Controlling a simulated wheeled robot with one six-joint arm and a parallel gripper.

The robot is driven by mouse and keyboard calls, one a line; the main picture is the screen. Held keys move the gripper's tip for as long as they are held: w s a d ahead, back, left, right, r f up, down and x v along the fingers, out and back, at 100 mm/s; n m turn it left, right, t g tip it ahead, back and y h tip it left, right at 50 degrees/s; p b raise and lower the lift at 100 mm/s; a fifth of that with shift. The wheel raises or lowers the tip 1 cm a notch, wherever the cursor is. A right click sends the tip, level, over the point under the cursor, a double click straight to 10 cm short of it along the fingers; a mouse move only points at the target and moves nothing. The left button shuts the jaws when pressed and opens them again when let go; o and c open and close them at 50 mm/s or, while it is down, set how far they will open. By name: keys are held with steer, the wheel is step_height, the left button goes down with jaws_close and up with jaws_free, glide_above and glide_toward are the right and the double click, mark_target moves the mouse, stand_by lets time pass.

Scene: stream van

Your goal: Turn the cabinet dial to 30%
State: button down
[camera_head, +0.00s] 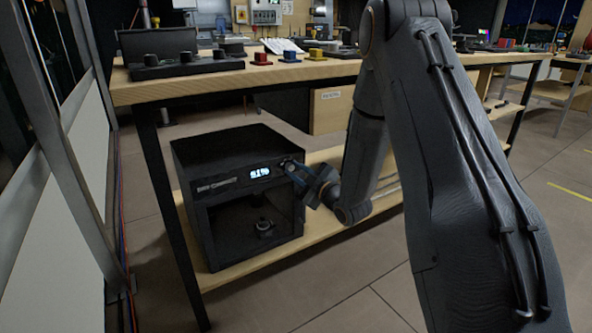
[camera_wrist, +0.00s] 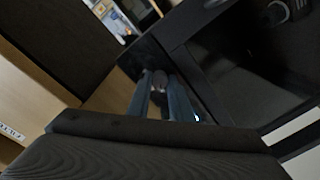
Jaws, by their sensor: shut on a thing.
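The black dry cabinet (camera_head: 238,190) stands on the lower wooden shelf under the workbench. A lit display (camera_head: 260,173) shows on its upper front; its digits are too small to read surely. My gripper (camera_head: 288,165) reaches the upper right corner of the cabinet front, just right of the display, where the dial is. In the wrist view my gripper (camera_wrist: 160,82) has its two fingers close together on the dial (camera_wrist: 159,80), a small rounded knob between the tips. The fingers hide most of the dial, and its setting cannot be read. The cabinet front also shows in the wrist view (camera_wrist: 240,70).
The workbench top (camera_head: 215,78) above the cabinet holds several small black, yellow and red items. A dark object sits behind the cabinet's glass door (camera_head: 262,228). The lower shelf (camera_head: 335,230) is bare to the right of the cabinet. A bench leg (camera_head: 165,200) stands at its left.

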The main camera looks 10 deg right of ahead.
steer(key=shift+n, duration=0.3)
steer(key=c, duration=1.6)
jaws_free()
steer(key=p+v, duration=0.2)
steer(key=v, duration=0.5)
steer(key=shift+s+d, duration=0.15)
steer(key=shift+s, duration=0.25)
